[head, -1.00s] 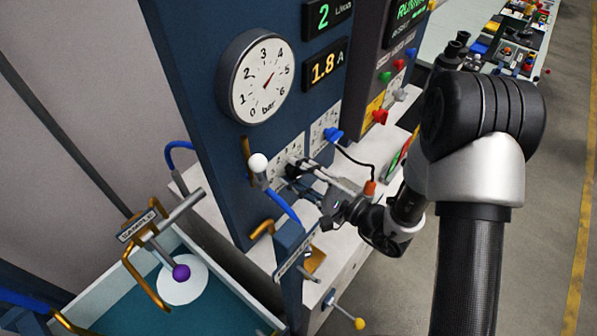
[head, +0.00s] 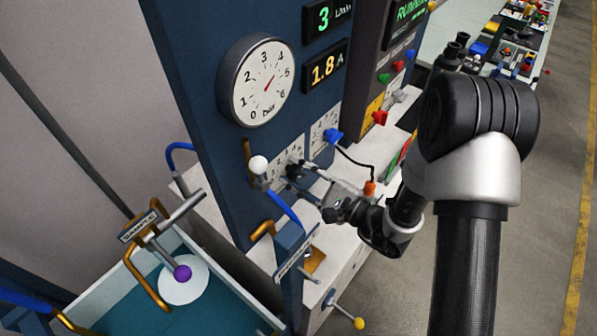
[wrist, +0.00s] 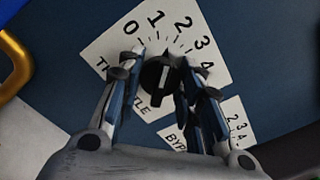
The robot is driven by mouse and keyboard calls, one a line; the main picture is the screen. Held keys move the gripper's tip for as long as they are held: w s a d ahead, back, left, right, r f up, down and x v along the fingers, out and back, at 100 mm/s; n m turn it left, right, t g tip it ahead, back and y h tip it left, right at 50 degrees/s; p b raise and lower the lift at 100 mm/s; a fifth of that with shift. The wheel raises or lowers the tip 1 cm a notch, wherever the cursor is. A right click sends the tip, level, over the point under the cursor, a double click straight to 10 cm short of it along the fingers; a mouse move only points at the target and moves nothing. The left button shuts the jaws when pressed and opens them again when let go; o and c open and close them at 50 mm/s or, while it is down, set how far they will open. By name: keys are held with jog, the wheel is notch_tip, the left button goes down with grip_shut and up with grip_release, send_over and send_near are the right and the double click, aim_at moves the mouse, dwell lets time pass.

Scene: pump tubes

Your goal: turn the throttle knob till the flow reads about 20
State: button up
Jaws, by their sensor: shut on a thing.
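The black throttle knob (wrist: 157,84) sits on a white dial plate (wrist: 110,45) marked 0 to 4 in the wrist view. Its white line points up, roughly between 1 and 2. My gripper (wrist: 160,88) has one finger on each side of the knob and is shut on it. In the head view my gripper (head: 296,172) is at the blue panel and mostly hides the knob. The green flow display (head: 322,16) reads 3 L/min.
A round pressure gauge (head: 255,80) and a current display (head: 325,68) reading 1.8 A are above. The bypass plate (wrist: 232,112) is close to my right finger. A blue knob (head: 333,136) and a white-tipped lever (head: 259,164) flank my gripper.

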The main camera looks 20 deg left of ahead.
jog(key=m+p, duration=0.1)
jog(key=m, duration=0.3)
jog(key=shift+m, duration=0.3)
jog(key=shift+m+p, duration=0.95)
jog(key=shift+m, duration=0.95)
jog(key=o, duration=1.1)
jog(key=shift+s+d, duration=0.1)
jog(key=v, duration=1.2)
